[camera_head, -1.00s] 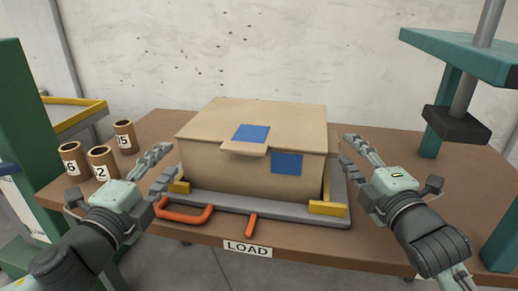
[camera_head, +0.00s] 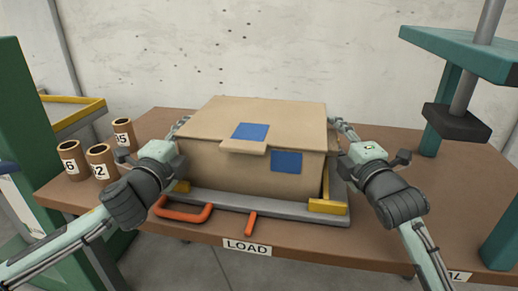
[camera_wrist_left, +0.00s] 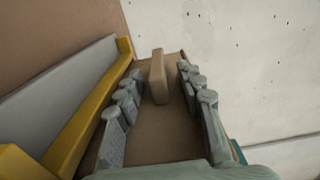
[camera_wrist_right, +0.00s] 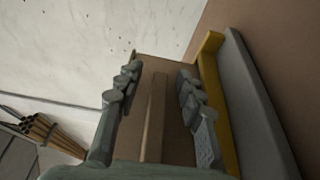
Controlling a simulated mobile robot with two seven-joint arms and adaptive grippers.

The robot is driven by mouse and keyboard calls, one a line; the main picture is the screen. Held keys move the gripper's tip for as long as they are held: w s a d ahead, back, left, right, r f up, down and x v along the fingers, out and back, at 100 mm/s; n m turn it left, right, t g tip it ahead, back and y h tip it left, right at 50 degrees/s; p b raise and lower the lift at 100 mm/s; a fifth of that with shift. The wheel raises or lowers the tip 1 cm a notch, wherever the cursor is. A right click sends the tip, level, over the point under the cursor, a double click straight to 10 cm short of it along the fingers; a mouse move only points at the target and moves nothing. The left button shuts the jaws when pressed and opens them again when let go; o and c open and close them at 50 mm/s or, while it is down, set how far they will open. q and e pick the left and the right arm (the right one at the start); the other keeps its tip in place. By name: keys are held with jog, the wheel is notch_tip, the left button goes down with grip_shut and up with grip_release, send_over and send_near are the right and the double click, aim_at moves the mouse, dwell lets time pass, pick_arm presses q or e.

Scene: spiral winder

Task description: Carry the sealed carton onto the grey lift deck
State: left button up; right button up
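The sealed carton (camera_head: 225,168), brown with blue patches, sits on a grey deck (camera_head: 285,212) with yellow corner pieces. My left gripper (camera_head: 180,126) is beside the carton's left side, its fingers partly hidden. The left wrist view shows it open (camera_wrist_left: 158,90), with a cardboard tab (camera_wrist_left: 158,76) between the fingers, not gripped. My right gripper (camera_head: 343,128) is beside the carton's right side. The right wrist view shows it open (camera_wrist_right: 160,92), with a cardboard ridge (camera_wrist_right: 154,118) between the fingers. Whether any finger touches the carton is unclear.
An orange handle (camera_head: 183,215) and an orange lever (camera_head: 251,223) stick out at the deck's front. Several numbered tubes (camera_head: 101,162) stand at the left of the brown table (camera_head: 440,200). A green press-like frame (camera_head: 455,52) stands at the right. A LOAD label (camera_head: 247,247) is on the front edge.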

pick_arm(q)
grip_shut()
pick_arm(e)
grip_shut()
